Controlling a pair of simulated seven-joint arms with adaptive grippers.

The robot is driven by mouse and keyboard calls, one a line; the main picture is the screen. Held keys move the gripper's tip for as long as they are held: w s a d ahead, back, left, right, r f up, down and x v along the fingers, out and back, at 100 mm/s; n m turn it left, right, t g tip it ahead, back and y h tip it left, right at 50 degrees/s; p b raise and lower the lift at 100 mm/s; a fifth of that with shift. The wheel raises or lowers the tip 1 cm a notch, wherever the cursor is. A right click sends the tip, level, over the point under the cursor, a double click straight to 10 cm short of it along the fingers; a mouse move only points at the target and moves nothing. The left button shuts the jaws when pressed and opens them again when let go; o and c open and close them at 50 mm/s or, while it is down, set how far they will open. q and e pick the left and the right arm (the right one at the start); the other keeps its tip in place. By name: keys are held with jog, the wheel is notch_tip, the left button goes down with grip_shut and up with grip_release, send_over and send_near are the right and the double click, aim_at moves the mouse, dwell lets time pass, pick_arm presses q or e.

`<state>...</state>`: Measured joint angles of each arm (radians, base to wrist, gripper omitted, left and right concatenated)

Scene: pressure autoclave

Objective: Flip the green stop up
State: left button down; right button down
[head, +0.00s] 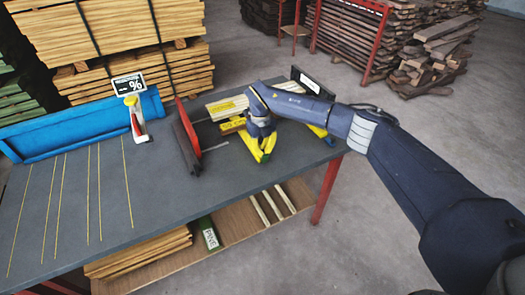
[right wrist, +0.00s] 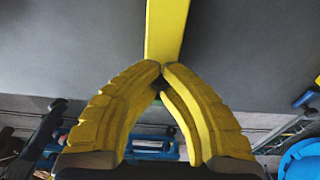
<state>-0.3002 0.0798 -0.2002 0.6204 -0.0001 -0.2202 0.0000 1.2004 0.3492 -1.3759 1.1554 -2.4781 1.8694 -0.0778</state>
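My right gripper (head: 262,152) is over the right part of the grey table, its yellow fingers pointing down toward the front edge. In the right wrist view its two fingertips (right wrist: 162,68) come together at the end of a yellow bar (right wrist: 166,28). A small patch of green (right wrist: 153,101) shows behind and between the fingers. It may be the green stop, but the fingers hide most of it, and I cannot tell its tilt or whether they touch it. In the head view I cannot make out the stop clearly. My left gripper is out of view.
A red fence (head: 187,127) with a dark bar stands left of the gripper. A pale board (head: 228,107) and a yellow block (head: 232,126) lie behind it. A percent-sign display (head: 129,85) stands by a blue trough (head: 75,128).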

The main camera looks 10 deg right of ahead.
jog(key=shift+w+a+f+g+h, duration=0.15)
jog(key=shift+w+f+g+h, duration=0.2)
jog(key=shift+g, duration=0.65)
jog(key=shift+w, duration=0.15)
jog(key=c, duration=1.3)
grip_release()
jog(key=shift+w+v, duration=0.1)
jog(key=shift+v, duration=2.95)
jog(key=shift+w+v, duration=0.15)
jog(key=shift+v, duration=2.85)
jog(key=shift+f, duration=0.1)
